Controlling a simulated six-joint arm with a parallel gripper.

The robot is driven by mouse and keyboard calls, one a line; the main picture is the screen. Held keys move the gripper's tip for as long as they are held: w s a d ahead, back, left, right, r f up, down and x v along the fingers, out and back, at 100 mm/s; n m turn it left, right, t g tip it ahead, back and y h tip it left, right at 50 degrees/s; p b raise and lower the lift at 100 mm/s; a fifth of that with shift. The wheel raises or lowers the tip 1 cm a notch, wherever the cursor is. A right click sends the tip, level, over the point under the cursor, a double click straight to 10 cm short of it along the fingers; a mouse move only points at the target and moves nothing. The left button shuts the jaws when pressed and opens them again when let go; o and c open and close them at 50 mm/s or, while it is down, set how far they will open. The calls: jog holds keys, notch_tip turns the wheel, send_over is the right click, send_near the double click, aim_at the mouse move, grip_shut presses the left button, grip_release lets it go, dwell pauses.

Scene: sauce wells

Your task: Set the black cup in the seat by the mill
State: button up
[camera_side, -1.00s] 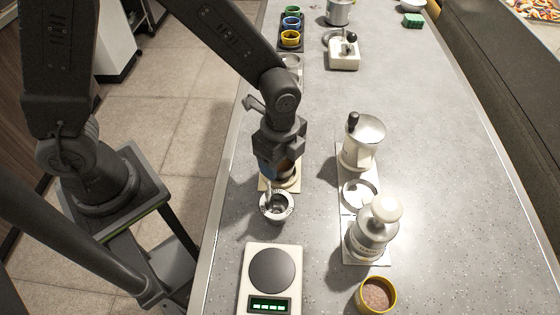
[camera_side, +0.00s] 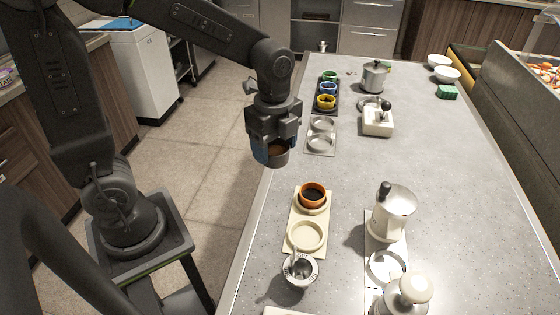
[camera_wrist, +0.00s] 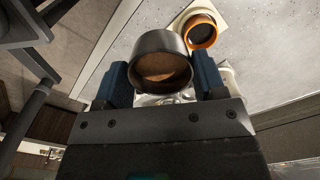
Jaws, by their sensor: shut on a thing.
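My gripper (camera_side: 268,148) is shut on the black cup (camera_side: 278,157), which has brown contents. The cup is held in the air near the counter's left edge; in the wrist view it (camera_wrist: 160,62) sits between the blue fingers (camera_wrist: 162,80), roughly upright. A pale metal device with a black knob (camera_side: 393,212), possibly the mill, stands on a white plate at the right. Beside it on that plate is an empty round seat (camera_side: 373,268), with a white-knobbed device (camera_side: 404,296) on its other side. I cannot tell for sure which device is the mill.
A cream plate (camera_side: 292,224) holds an orange cup (camera_side: 312,193) and an empty ring. A metal pot (camera_side: 300,270) stands in front. Behind are a grey two-seat plate (camera_side: 320,133), a tray of coloured cups (camera_side: 327,92) and a white box with a black knob (camera_side: 377,121). The middle counter is clear.

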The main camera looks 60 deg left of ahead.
jog(key=r, duration=0.3)
jog(key=shift+w+d, duration=0.25)
jog(key=w+d+m, duration=0.4)
jog(key=d+m, duration=0.1)
jog(key=d, duration=0.8)
jog(key=w+d+m, duration=0.4)
jog(key=w+d, duration=0.1)
jog(key=d, duration=0.9)
jog(key=shift+s+a+f, duration=0.1)
jog(key=shift+f, duration=2.5)
jog(key=shift+s+a+f, duration=0.1)
jog(key=shift+a+f, duration=0.05)
jog(key=shift+f, duration=2.4)
jog(key=shift+s+a+f, duration=0.1)
jog(key=shift+f, duration=2.5)
jog(key=shift+f, duration=0.5)
jog(key=o, duration=1)
jog(key=shift+r, duration=0.1)
